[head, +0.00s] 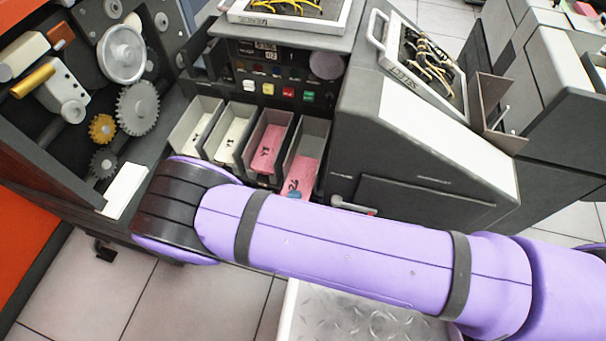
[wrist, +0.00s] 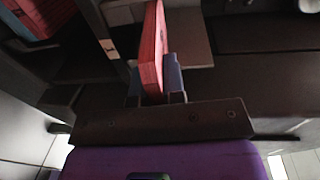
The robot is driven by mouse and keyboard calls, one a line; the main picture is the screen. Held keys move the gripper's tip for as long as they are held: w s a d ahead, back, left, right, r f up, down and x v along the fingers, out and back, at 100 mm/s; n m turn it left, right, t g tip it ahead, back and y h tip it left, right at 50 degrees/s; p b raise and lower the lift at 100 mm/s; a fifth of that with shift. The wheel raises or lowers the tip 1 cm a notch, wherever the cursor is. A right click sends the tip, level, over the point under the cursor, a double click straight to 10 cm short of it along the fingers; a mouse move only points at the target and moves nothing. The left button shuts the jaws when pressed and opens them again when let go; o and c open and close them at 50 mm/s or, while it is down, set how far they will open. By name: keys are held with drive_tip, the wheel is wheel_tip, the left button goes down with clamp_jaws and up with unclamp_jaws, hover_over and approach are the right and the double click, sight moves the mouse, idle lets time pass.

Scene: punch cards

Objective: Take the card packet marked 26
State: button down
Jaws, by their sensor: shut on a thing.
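A pink card packet (head: 300,177) is at the rightmost of several grey pockets, toward its front end. Its dark mark seems to begin with 2, but I cannot read it surely. In the wrist view the same packet (wrist: 153,50) stands on edge between the blue fingers. My gripper (wrist: 156,88) is shut on it. In the head view only a bit of blue finger shows at the packet's near end; my purple arm hides the rest. I cannot tell whether the packet still touches the pocket.
The neighbouring pocket holds another pink packet (head: 268,150). Pale packets (head: 233,138) lie in the pockets left of it. Gears (head: 137,107) stand at the left, and a sloped grey cabinet (head: 400,140) at the right. Tiled floor is open at lower left.

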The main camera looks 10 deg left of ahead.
drive_tip(key=s+a, duration=0.1)
drive_tip(key=s, duration=1.3)
drive_tip(key=shift+s, duration=0.1)
